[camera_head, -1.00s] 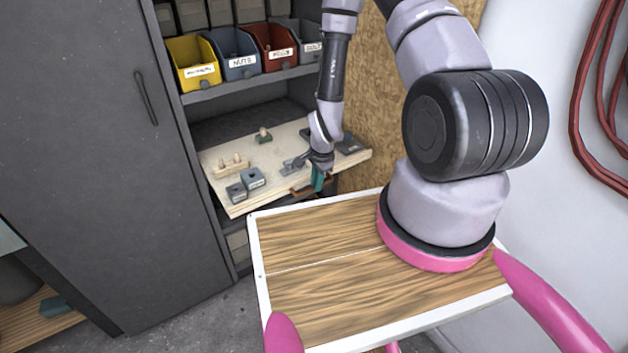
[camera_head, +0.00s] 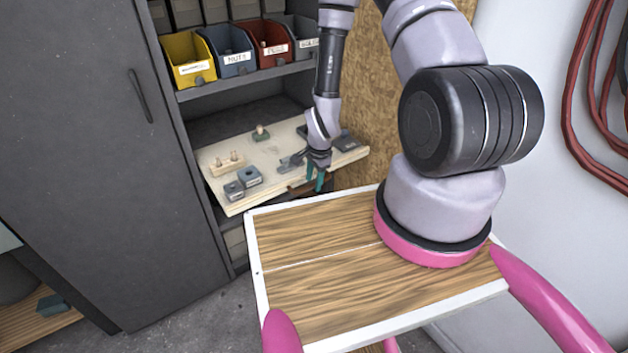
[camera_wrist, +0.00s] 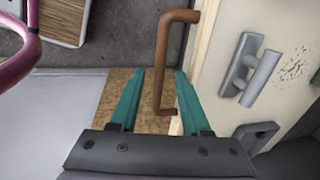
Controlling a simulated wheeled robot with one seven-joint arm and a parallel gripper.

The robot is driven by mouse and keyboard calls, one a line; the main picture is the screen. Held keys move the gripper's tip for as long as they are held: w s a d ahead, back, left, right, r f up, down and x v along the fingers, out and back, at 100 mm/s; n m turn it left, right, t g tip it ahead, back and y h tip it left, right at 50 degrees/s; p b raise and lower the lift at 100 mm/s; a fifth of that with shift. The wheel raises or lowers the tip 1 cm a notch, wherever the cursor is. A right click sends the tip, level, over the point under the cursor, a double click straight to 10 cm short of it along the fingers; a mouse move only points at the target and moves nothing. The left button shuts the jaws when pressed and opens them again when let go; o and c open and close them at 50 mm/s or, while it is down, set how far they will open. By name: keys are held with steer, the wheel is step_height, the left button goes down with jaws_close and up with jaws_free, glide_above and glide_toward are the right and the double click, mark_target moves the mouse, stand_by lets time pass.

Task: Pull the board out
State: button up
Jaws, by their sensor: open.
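The board (camera_head: 281,147) is a pale wooden panel that juts out of the grey cabinet, with small items on it. Its brown bar handle (camera_head: 300,188) is on the front edge. In the wrist view the handle (camera_wrist: 163,62) stands out from the pale board (camera_wrist: 211,60). My gripper (camera_head: 315,188) is at the board's front edge, by the handle. Its teal fingers are open. In the wrist view the handle's bar runs between the fingertips of my gripper (camera_wrist: 160,76), without clear contact. Part of the board is hidden behind my arm.
On the board are grey blocks (camera_head: 241,183), a wooden peg holder (camera_head: 227,165), a green-based knob (camera_head: 261,133) and grey metal pieces (camera_head: 291,161). Bins (camera_head: 229,51) fill the shelf above. A chipboard wall (camera_head: 365,90) stands close on the right. Red hoses (camera_head: 571,110) hang at far right.

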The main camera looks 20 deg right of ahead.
step_height(320, 180, up, 10)
steer(key=s, duration=0.2)
steer(key=shift+d+r, duration=0.2)
steer(key=shift+d, duration=0.15)
step_height(320, 180, up, 27)
steer(key=w+d+n+t, duration=0.1)
steer(key=w+n+t, duration=0.15)
steer(key=n, duration=0.25)
steer(key=s+d+r+n+t, duration=0.1)
steer(key=s+r+n, duration=0.1)
steer(key=s+r, duration=0.6)
steer(key=s+d+r+n+t+y, duration=0.1)
steer(key=s+r+n, duration=0.2)
steer(key=s+r, duration=0.5)
step_height(320, 180, up, 2)
steer(key=shift+s+r+t, duration=0.2)
steer(key=shift+r+t, duration=0.05)
steer(key=shift+t, duration=0.1)
stand_by(0.7)
